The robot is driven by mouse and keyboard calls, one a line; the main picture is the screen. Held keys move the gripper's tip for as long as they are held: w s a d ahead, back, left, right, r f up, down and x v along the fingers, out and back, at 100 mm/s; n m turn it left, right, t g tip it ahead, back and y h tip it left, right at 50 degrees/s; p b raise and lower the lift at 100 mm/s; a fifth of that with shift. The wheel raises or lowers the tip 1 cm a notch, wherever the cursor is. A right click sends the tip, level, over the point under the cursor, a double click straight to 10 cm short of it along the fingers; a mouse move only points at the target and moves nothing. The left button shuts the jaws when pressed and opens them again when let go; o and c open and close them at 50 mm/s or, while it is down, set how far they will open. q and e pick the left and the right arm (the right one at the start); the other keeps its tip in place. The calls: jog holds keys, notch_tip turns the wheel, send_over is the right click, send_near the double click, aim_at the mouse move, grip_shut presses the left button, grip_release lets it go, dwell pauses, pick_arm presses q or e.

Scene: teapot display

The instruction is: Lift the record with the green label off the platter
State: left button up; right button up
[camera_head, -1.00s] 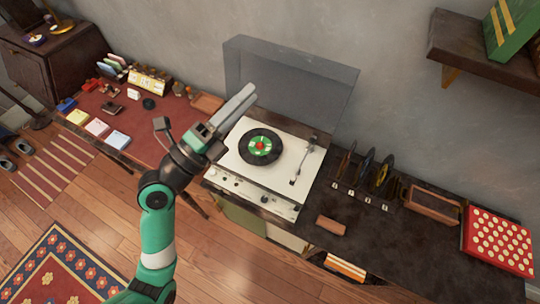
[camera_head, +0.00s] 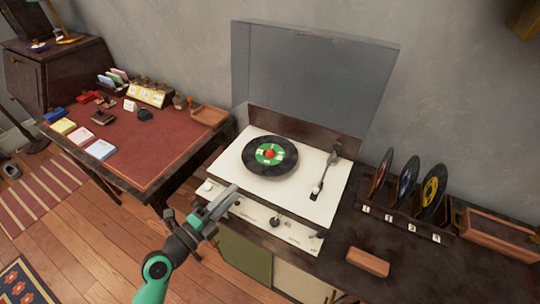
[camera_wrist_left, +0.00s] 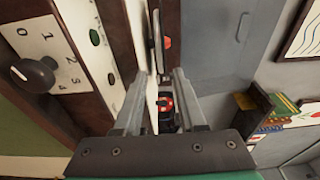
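The record with the green label (camera_head: 287,146) lies flat on the turntable (camera_head: 226,168), a black disc with a red piece at its centre. The tonearm (camera_head: 322,180) is off to its right, clear of the disc. My left gripper (camera_head: 226,200) is in front of the turntable's front-left part, apart from the record. In the left wrist view its two fingers (camera_wrist_left: 160,92) are spread with nothing held between them. The record seems to show nearly edge-on beyond them, by a red piece (camera_wrist_left: 167,43). My right gripper is out of view.
The raised grey lid (camera_head: 310,80) stands behind the turntable. Several records stand in a rack (camera_head: 400,222) to the right, beside a brown block (camera_head: 368,262) and a wooden tray (camera_head: 495,232). A red-topped desk (camera_head: 150,155) with small items is at the left.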

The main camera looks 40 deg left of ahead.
aim_at(253, 172)
pick_arm(q)
jog(key=w, duration=0.8)
jog(key=shift+w+r, duration=0.1)
jog(key=shift+r, duration=0.3)
jog(key=shift+c, duration=0.2)
grip_shut()
dwell(0.8)
